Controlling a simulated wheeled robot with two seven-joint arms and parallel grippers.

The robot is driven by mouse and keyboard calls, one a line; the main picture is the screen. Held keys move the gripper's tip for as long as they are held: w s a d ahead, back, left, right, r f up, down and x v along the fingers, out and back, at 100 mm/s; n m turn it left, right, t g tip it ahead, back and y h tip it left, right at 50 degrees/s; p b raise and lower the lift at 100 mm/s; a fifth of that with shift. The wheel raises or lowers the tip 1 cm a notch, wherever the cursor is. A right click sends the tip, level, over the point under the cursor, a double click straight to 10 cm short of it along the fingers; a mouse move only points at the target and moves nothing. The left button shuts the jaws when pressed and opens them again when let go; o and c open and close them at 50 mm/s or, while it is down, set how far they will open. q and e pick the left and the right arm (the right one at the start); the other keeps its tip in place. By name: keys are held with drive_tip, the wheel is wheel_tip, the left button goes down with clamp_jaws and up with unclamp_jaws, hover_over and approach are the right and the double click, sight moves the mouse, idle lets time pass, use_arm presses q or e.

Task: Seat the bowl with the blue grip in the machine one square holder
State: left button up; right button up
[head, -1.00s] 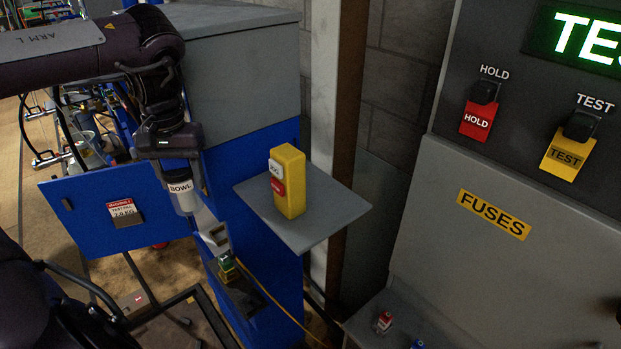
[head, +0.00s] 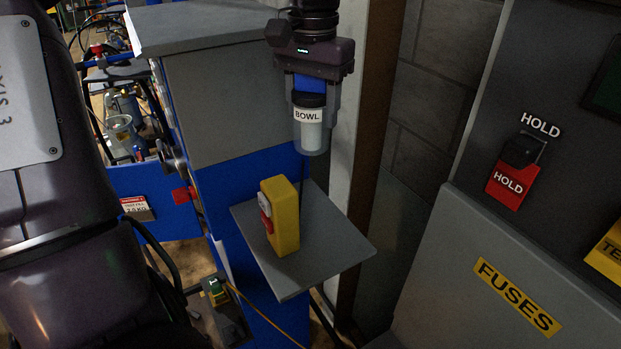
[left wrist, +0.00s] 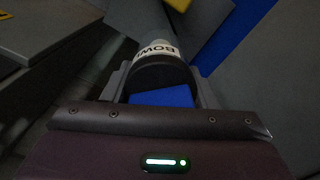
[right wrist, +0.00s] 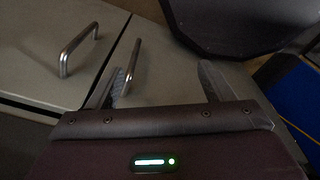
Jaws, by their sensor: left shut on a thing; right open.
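The bowl (head: 309,135) is a pale, see-through cylinder with a dark collar and a BOWL label. Its blue grip (head: 309,84) is between the fingers of my left gripper (head: 311,92), which is shut on it. The bowl hangs upright in the air, above and behind the yellow box in the head view. In the left wrist view the blue grip (left wrist: 163,97) sits between the fingers, with the bowl (left wrist: 158,48) beyond. My right gripper (right wrist: 160,85) is open and empty near metal handles, in the right wrist view only. I cannot make out the square holder.
A grey shelf (head: 335,240) with a yellow box (head: 283,215) juts from the blue cabinet (head: 235,165). A blue panel with a red-and-white label (head: 136,207) stands at left. A grey console with a FUSES label (head: 517,297) fills the right. A brown post stands behind.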

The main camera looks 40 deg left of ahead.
sight(313, 136)
use_arm(q)
wheel_tip(313, 136, down, 6)
drive_tip(key=b, duration=0.3)
drive_tip(key=shift+r, duration=0.1)
wheel_tip(313, 136, down, 12)
drive_tip(key=shift+w+d+p, duration=0.1)
drive_tip(key=shift+w+p, duration=0.05)
drive_tip(key=shift+p, duration=1.1)
drive_tip(key=shift+f, duration=0.45)
drive_tip(key=o, duration=1.1)
drive_tip(key=shift+f, duration=0.1)
use_arm(e)
drive_tip(key=shift+s+d+f, duration=0.15)
drive_tip(key=shift+s+f, duration=0.2)
drive_tip(key=shift+f, duration=0.2)
drive_tip(key=shift+s+d+f, duration=0.1)
drive_tip(key=shift+s+f, duration=0.2)
drive_tip(key=shift+f, duration=0.25)
